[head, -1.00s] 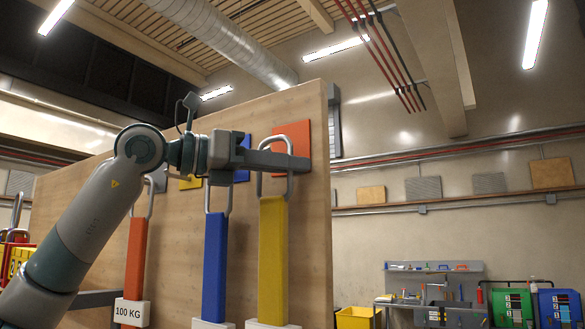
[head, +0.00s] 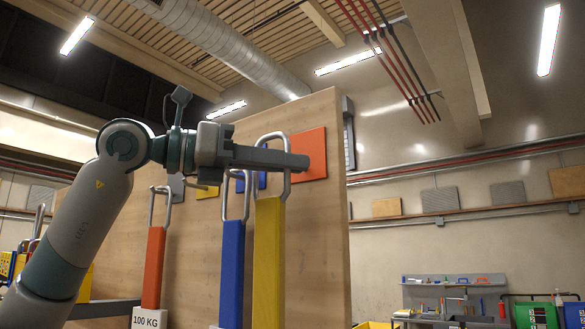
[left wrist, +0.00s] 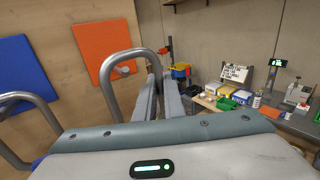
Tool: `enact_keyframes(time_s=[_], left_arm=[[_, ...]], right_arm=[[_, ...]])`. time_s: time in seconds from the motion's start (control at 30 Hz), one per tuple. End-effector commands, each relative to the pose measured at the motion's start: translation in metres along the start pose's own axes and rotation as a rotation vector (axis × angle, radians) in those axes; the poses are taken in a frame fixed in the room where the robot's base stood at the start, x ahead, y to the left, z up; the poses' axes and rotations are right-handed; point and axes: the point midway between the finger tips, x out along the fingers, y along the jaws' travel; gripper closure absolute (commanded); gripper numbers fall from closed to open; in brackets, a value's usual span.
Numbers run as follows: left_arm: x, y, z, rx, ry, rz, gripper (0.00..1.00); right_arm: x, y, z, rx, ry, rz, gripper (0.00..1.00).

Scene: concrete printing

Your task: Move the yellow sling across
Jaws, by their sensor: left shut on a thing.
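The yellow sling (head: 268,265) hangs upright from a metal loop (head: 284,187) in the head view; its lower end is cut off. My left gripper (head: 290,160) is shut on this loop. In the left wrist view the fingers (left wrist: 156,100) close on the right leg of the loop (left wrist: 105,78). An orange panel (head: 309,153) is on the wooden board behind; its short peg (left wrist: 122,71) shows through the loop. I cannot tell whether loop and peg touch. My right gripper is not in view.
A blue sling (head: 232,270) and a red sling (head: 154,265), with a 100 KG block (head: 149,318), hang to the left on the wooden board (head: 335,240). A blue panel (left wrist: 20,72) is left of the orange one. A cluttered workbench (left wrist: 290,122) stands at the right.

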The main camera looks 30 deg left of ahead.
Motion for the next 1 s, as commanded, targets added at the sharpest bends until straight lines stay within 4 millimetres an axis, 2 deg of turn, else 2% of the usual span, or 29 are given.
enact_keyframes(time_s=[1.0], left_arm=[[-0.048, -0.032, 0.001, 0.001, -0.004, 0.000, 1.00]], right_arm=[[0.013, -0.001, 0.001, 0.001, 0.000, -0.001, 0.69]])
